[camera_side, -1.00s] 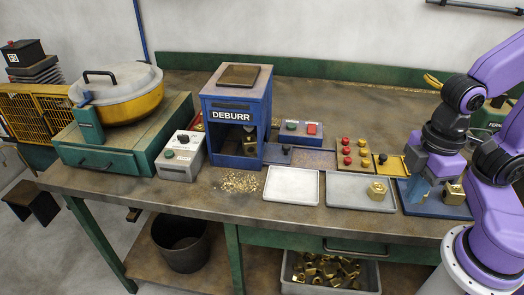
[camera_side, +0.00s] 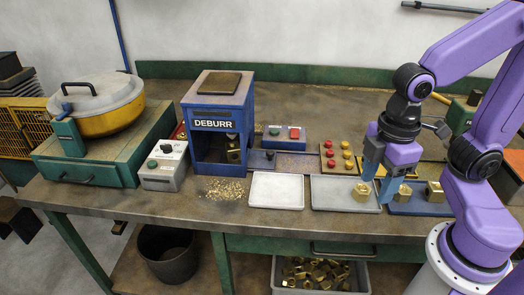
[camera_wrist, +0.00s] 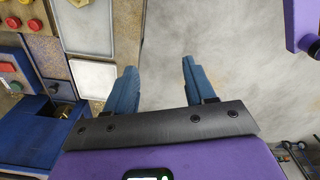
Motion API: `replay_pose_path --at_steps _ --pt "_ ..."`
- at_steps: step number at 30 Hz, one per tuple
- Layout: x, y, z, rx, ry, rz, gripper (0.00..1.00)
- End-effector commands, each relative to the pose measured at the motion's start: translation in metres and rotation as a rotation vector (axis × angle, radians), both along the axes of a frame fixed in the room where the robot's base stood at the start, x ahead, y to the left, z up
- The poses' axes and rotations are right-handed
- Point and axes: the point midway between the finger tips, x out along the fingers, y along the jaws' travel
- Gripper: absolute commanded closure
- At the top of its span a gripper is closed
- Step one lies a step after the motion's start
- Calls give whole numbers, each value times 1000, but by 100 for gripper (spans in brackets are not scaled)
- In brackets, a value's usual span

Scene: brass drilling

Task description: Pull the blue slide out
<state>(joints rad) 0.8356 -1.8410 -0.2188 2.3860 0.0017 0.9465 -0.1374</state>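The blue DEBURR box (camera_side: 219,128) stands at the middle back of the bench with an open front. Beside its right foot lies a flat blue slide (camera_side: 285,163) with a dark knob (camera_side: 270,155). My gripper (camera_side: 378,188) is well to the right of it, above the gap between the grey tray and the blue base. In the wrist view its two blue fingers (camera_wrist: 160,80) are apart with nothing between them.
A white tray (camera_side: 277,203) is empty. A grey tray (camera_side: 330,197) holds a brass part (camera_side: 362,191). A blue base (camera_side: 420,208) carries brass parts (camera_side: 434,191). A board with red and yellow knobs (camera_side: 335,153) and a button box (camera_side: 284,139) stand behind. Brass chips (camera_side: 226,189) lie at left.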

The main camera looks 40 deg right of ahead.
Motion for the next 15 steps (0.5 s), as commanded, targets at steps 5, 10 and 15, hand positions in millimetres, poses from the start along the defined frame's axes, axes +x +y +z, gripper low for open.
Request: replay_pose_path --at_steps 5,10,15 --pt "62 25 13 -8 0 62 46" --pt "123 37 21 -14 -1 127 46" --pt "186 38 25 -19 1 191 46"
